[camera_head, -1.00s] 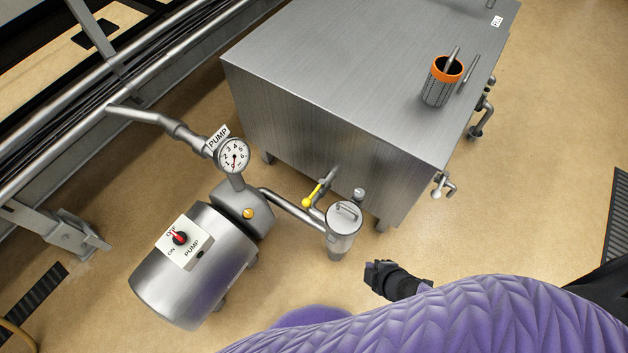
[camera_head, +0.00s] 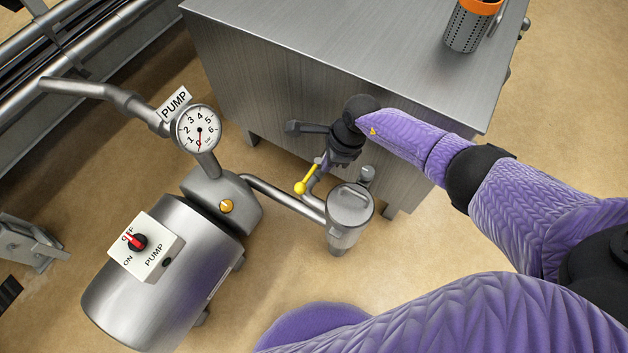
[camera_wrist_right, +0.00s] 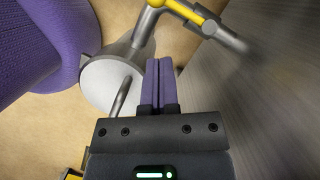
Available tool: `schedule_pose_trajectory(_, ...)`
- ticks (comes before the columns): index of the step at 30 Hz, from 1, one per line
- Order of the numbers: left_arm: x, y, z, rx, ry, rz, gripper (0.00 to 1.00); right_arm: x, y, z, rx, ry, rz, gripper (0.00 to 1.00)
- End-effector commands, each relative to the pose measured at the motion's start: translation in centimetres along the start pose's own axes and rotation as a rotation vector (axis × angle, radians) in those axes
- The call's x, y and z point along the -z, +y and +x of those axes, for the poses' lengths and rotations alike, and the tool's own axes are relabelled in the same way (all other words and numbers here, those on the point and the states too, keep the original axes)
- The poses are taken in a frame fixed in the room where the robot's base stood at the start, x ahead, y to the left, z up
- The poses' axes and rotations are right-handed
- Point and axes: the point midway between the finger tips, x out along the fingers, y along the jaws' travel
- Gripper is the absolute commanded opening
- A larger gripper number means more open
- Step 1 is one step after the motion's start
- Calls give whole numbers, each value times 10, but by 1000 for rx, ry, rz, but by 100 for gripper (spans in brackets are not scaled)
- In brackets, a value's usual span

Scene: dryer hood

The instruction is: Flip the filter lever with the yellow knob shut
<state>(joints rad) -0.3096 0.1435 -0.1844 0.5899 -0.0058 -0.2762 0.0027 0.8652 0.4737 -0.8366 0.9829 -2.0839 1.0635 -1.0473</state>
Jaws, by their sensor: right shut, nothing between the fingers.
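The yellow lever with its round yellow knob (camera_head: 301,187) sits on the pipe between the tank and the filter. The knob end points down and left in the head view. Part of the yellow lever (camera_wrist_right: 182,9) also shows at the top of the right wrist view. The filter canister (camera_head: 349,207) stands just right of the knob; its round lid (camera_wrist_right: 103,85) is left of my fingers in the wrist view. My right gripper (camera_head: 323,170) is shut and empty, close beside the lever and pipe; contact cannot be told. Its fingertips (camera_wrist_right: 159,66) lie together. My left gripper is out of view.
The steel tank (camera_head: 300,60) stands behind the lever. The pump motor (camera_head: 165,275), with its red switch (camera_head: 138,241) and gauge (camera_head: 198,129), is at left. A perforated basket (camera_head: 468,28) stands on the tank. Floor in front is clear.

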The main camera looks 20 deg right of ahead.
Motion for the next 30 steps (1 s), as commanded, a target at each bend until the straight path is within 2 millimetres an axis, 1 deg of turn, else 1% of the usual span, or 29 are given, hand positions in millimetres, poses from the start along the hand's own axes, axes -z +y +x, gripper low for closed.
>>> schedule_pose_trajectory(1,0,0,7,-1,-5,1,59,2,1,11,-5,0,2,0)
schedule_pose_trajectory(2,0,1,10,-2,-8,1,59,2,1,16,-6,0,3,0)
schedule_pose_trajectory(6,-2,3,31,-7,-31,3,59,3,3,51,-11,0,5,0)
schedule_pose_trajectory(8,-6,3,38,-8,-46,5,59,3,2,62,-10,1,4,0)
schedule_pose_trajectory(12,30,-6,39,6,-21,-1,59,2,2,80,-7,-1,5,0)
schedule_pose_trajectory(18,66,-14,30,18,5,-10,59,0,1,92,-4,-2,4,0)
schedule_pose_trajectory(21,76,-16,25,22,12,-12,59,0,1,96,-3,-2,4,0)
schedule_pose_trajectory(25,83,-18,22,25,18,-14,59,0,1,98,-2,-2,4,0)
schedule_pose_trajectory(30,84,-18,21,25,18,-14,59,0,1,97,-2,-2,3,0)
